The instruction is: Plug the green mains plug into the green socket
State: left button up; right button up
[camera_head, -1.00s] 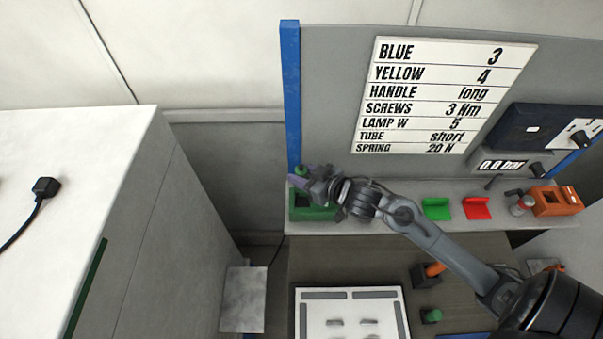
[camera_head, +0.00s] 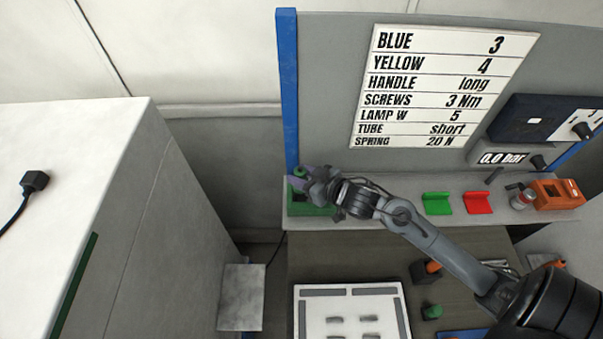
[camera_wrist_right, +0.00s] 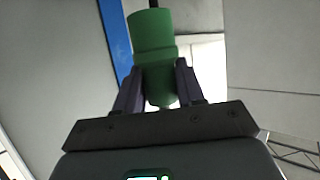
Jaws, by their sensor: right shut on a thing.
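My right gripper (camera_head: 299,184) is shut on the green plug (camera_head: 299,171). In the right wrist view, the green plug (camera_wrist_right: 152,40) sits between the two dark fingers (camera_wrist_right: 158,85), with a thin dark cord at its top. A green box (camera_head: 296,208), apparently the green socket, stands at the left end of the grey shelf. My gripper is above it in the picture and partly covers it. I cannot tell whether the plug touches the box, and the plug's contact end is not visible. My left gripper is not in view.
A blue post (camera_head: 288,90) stands just behind the green box. Green (camera_head: 437,204) and red (camera_head: 477,204) holders and an orange device (camera_head: 557,195) stand further right on the shelf. A white tray (camera_head: 297,325) lies below. A black plug (camera_head: 35,180) lies on the white cabinet (camera_head: 90,135).

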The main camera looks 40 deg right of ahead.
jog(key=shift+f+b, duration=0.7)
jog(key=shift+f, duration=0.75)
jog(key=shift+r+p, duration=0.1)
jog(key=shift+p, duration=0.3)
dwell(0.4)
jog(key=shift+p, duration=0.35)
jog(key=shift+p, duration=0.35)
dwell(0.5)
jog(key=shift+f, duration=0.6)
jog(key=shift+f+b, duration=0.65)
jog(key=shift+f, duration=0.4)
